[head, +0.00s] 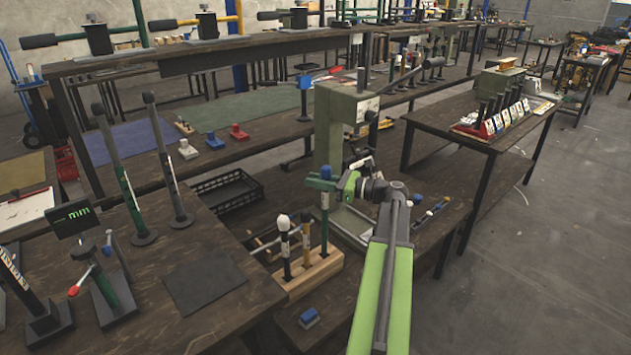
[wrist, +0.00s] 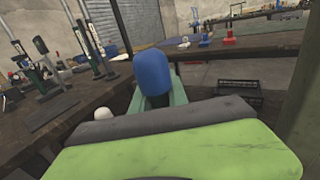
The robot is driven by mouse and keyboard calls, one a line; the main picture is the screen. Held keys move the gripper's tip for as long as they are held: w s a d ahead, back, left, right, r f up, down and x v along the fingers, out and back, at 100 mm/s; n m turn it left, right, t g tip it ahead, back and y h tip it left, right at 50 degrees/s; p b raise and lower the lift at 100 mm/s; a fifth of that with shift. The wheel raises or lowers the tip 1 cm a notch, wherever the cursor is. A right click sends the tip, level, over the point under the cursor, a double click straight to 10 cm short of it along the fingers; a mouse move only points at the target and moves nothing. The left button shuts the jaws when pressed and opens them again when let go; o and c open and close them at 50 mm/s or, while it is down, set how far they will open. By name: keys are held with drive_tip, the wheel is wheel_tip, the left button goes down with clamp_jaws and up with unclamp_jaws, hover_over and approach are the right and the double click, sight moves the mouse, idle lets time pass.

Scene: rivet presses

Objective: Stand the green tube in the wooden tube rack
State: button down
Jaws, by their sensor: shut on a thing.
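The green tube (head: 325,200) with a blue cap stands upright at my gripper. Its blue cap (wrist: 153,72) is large in the wrist view, with some green below it. My gripper (head: 322,186) is shut on the tube's upper part. The wooden tube rack (head: 318,276) is on the low dark bench below.
A pale green press (head: 331,130) stands close behind the tube. A small blue block (head: 309,318) lies in front of the rack. More tubes with coloured caps (head: 428,215) lie to the right. A dark mat (head: 205,284) covers part of the left table.

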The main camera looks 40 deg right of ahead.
wheel_tip(320, 180, down, 9)
drive_tip(key=b, duration=0.8)
drive_tip(key=shift+r+b, duration=0.2)
drive_tip(key=shift+b, duration=0.1)
idle(2.1)
drive_tip(key=c, duration=1.2)
unclamp_jaws()
drive_tip(key=shift+s, duration=0.1)
drive_tip(key=v, duration=1.7)
drive_tip(key=shift+d, duration=0.15)
